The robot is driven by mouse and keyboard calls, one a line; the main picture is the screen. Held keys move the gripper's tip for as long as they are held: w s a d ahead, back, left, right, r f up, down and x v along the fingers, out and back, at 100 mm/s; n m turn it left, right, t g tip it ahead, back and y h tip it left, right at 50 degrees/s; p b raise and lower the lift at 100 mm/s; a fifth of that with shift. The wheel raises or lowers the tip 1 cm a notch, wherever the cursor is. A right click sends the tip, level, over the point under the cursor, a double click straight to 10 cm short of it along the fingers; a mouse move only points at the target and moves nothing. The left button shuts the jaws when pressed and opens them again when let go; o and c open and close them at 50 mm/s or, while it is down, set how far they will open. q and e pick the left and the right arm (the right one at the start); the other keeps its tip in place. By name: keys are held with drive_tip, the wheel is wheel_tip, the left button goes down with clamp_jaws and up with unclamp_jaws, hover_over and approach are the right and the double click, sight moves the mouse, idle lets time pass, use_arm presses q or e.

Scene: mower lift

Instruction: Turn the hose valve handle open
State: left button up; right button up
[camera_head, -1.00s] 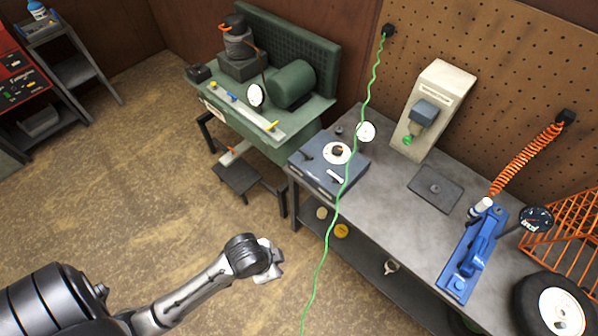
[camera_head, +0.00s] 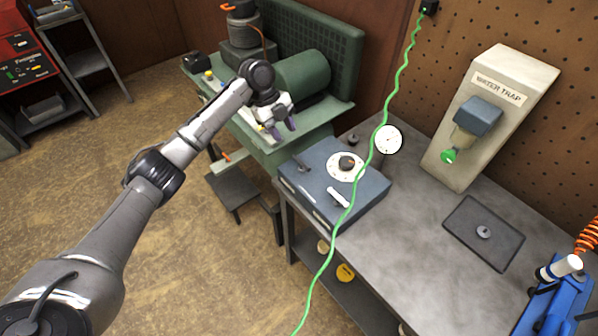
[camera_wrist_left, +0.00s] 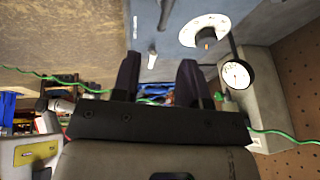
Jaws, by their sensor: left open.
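I cannot tell for certain which part is the hose valve handle. My left gripper (camera_head: 283,128) is open and empty, in the air behind and left of the box. In the left wrist view the open fingers (camera_wrist_left: 158,78) point toward the box (camera_wrist_left: 188,52), and the white handle (camera_wrist_left: 152,57) shows between them, apart. A thin green hose (camera_head: 378,148) passes in front of the box.
A round gauge (camera_head: 388,139) stands beside the box. A water trap panel (camera_head: 455,165) and a dark plate (camera_head: 465,222) are to the right on the bench (camera_head: 400,230). A green machine (camera_head: 303,80) stands behind my left gripper. Bare bench lies right of the box.

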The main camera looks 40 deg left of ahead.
sight(300, 161)
use_arm(q)
drive_tip(key=x, duration=0.3)
drive_tip(key=b+x, duration=0.1)
drive_tip(key=x, duration=0.3)
drive_tip(key=b+x, duration=0.1)
drive_tip(key=x, duration=0.3)
drive_tip(key=shift+w+a, duration=0.15)
drive_tip(key=shift+w, duration=0.25)
drive_tip(key=shift+w+d+f, duration=0.1)
drive_tip(key=shift+d+f, duration=0.2)
drive_tip(key=shift+f, duration=0.3)
clamp_jaws()
